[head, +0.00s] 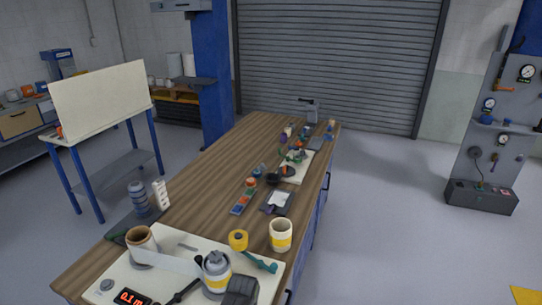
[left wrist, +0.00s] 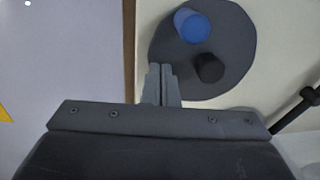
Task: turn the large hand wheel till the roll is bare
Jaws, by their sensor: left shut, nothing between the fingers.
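The large hand wheel is a dark grey disc (left wrist: 185,75) in the left wrist view, with a blue knob (left wrist: 191,26) and a black hub (left wrist: 208,67). My left gripper (left wrist: 162,72) is shut and empty. Its fingertips appear over the wheel's lower left part, apart from the blue knob; whether they touch the disc I cannot tell. In the head view, a brown-cored roll (head: 142,241) stands on a cream board (head: 193,243). A pale strip (head: 180,262) runs from it to a grey and yellow roller (head: 216,268). My right gripper is out of view.
A red display (head: 133,298) reads about 0.1 m. A black lever (left wrist: 297,112) lies right of the wheel. A yellow tape roll (head: 238,240) and a cream cup (head: 281,235) stand behind the board. Small items crowd the far bench (head: 215,165).

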